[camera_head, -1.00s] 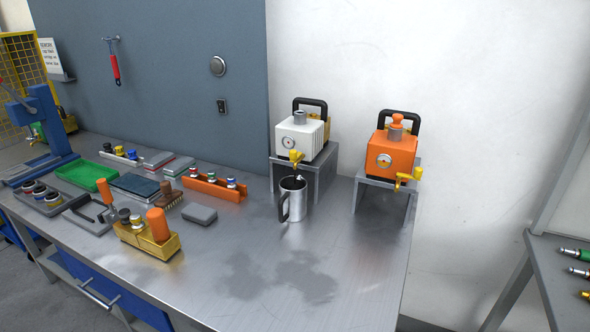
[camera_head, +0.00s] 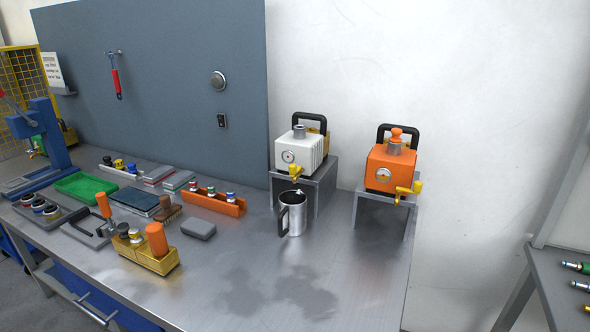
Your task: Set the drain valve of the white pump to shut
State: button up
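The white pump (camera_head: 300,150) stands on a grey metal stand (camera_head: 325,182) at the back of the bench. It has a black handle, a round gauge and a grey cap. Its yellow drain valve (camera_head: 294,182) sits low on the front, with its handle appearing roughly level; its exact setting is too small to tell. A steel mug (camera_head: 294,214) with a black handle stands below the valve. My gripper is not in view.
An orange pump (camera_head: 390,165) with a yellow valve stands on its own stand at right. An orange rack (camera_head: 214,202), grey box (camera_head: 198,229), yellow caddy (camera_head: 152,262) and green tray (camera_head: 80,184) occupy the left. The bench front (camera_head: 330,285) is clear.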

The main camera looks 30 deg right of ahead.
aim_at(293, 170)
jog(key=k+z, duration=0.1)
jog(key=k, duration=0.5)
jog(key=z, duration=1.2)
jog(key=j+z, duration=0.3)
jog(key=k+j+z, duration=0.25)
jog(key=k+j, duration=0.1)
jog(key=j, duration=0.85)
jog(key=i, duration=0.9)
